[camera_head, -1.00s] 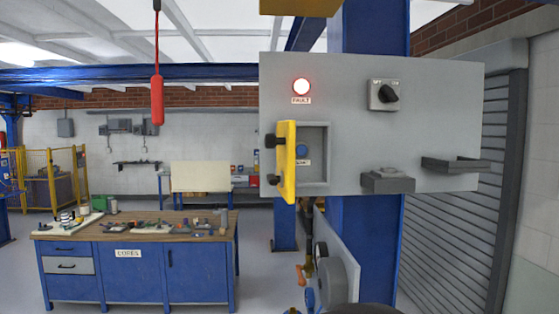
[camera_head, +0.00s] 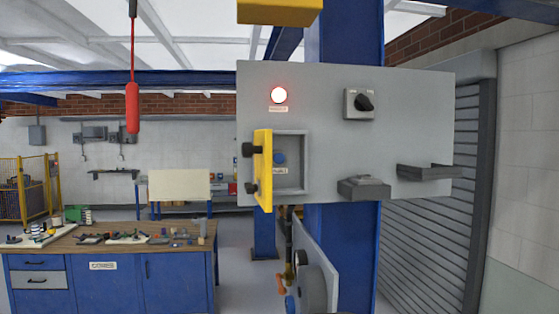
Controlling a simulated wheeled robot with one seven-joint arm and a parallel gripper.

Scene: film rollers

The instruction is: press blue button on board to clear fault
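The grey control board (camera_head: 320,135) is mounted on a blue column in front of me. The blue button (camera_head: 279,158) sits inside a recessed box (camera_head: 305,162) at the board's lower left, with a small label under it. A yellow cover (camera_head: 263,170) with two black knobs stands swung open at the box's left edge. The fault lamp (camera_head: 279,95) above it glows red with a white centre. My gripper is not in view.
A rotary switch (camera_head: 360,104) is at the board's upper right. Two grey brackets (camera_head: 363,189) (camera_head: 428,172) stick out lower down. A red pendant (camera_head: 132,107) hangs at left. A workbench (camera_head: 110,275) with small parts stands lower left. A roller shutter (camera_head: 435,200) is at right.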

